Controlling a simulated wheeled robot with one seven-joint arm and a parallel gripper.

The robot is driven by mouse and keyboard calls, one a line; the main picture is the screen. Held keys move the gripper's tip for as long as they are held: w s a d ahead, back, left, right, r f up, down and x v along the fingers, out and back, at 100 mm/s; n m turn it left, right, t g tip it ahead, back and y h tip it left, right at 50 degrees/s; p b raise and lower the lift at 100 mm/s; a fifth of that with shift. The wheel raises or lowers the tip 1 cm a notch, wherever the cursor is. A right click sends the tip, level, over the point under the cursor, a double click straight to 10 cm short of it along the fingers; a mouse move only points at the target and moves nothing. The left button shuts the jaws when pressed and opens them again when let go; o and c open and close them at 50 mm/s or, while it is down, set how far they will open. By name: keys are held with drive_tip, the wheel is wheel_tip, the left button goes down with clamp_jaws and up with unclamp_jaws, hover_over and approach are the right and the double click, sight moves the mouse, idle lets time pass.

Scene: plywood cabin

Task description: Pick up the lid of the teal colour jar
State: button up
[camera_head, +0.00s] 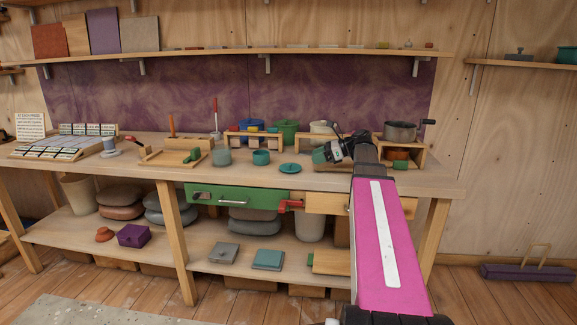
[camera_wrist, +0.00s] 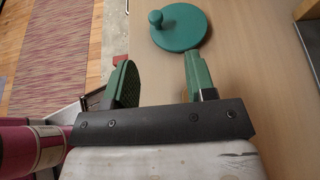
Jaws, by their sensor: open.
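The teal lid (camera_head: 290,168), a round disc with a small knob, lies flat on the workbench top in the head view. It also shows at the top of the wrist view (camera_wrist: 184,30), beyond my fingertips and apart from them. The open teal jar (camera_head: 261,158) stands just left of the lid. My gripper (camera_head: 319,156) is right of the lid in the head view, its fingers partly hidden by the wrist. In the wrist view my gripper (camera_wrist: 160,75) is open with two green fingers and nothing between them.
A grey-green cup (camera_head: 221,156) stands left of the jar. Green and blue tubs stand behind, by a low wooden rack (camera_head: 254,139). A dark pot (camera_head: 400,131) sits on a wooden stand at right. A green drawer (camera_head: 236,196) is below the bench edge.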

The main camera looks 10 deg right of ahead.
sight(290, 165)
drive_tip(key=x, duration=0.5)
drive_tip(key=shift+w+a+f, duration=0.1)
drive_tip(key=shift+w+a, duration=0.05)
drive_tip(key=shift+a, duration=0.15)
drive_tip(key=shift+s+a+r+x, duration=0.1)
drive_tip(key=shift+s+r+x, duration=0.05)
drive_tip(key=shift+x, duration=1.15)
drive_tip(key=shift+s+a+r+x, duration=0.1)
drive_tip(key=shift+x, duration=1.2)
drive_tip(key=shift+c, duration=0.4)
clamp_jaws()
